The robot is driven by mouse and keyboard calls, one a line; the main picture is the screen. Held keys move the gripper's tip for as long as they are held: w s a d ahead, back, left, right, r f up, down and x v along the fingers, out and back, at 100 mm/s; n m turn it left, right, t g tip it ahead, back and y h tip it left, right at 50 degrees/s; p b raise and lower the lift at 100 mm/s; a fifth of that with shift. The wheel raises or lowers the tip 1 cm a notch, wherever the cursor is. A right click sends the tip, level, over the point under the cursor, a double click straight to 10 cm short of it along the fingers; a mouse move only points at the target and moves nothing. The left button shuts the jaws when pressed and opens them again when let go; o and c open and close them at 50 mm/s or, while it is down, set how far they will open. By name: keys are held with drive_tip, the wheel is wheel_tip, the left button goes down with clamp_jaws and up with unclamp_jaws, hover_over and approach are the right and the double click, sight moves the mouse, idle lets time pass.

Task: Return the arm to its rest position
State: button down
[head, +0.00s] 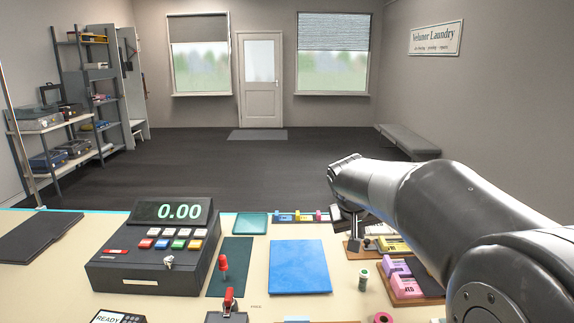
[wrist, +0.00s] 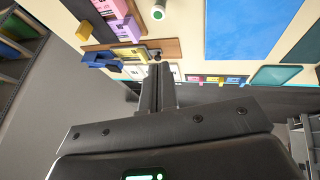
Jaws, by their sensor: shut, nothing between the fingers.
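My arm (head: 420,194) reaches in from the right over the counter (head: 334,302). Its end hangs above the back right part of the counter. My gripper (wrist: 157,75) shows in the wrist view with its two fingers together and nothing between them. In the head view the fingers are small and partly lost against the items behind them. In the wrist view the fingertips lie in front of the counter's edge, near a wooden tray with coloured blocks.
A cash register (head: 156,247) reading 0.00 stands at left. A blue mat (head: 299,267) lies mid-counter, a red-handled stamp (head: 223,268) left of it. A wooden tray (head: 418,298) with purple and pink blocks is at right. Open floor (head: 240,165) lies beyond the counter.

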drive_tip(key=s+a+f+y, duration=0.1)
drive_tip(key=s, duration=1.3)
drive_tip(key=s+a+f+y, duration=0.1)
drive_tip(key=s+f+y, duration=0.1)
drive_tip(key=s, duration=1.2)
drive_tip(key=shift+s+a+f+t, duration=0.2)
drive_tip(key=shift+s+f+t, duration=0.1)
drive_tip(key=shift+s, duration=0.1)
drive_tip(key=c, duration=2.2)
unclamp_jaws()
drive_tip(key=shift+r, duration=0.1)
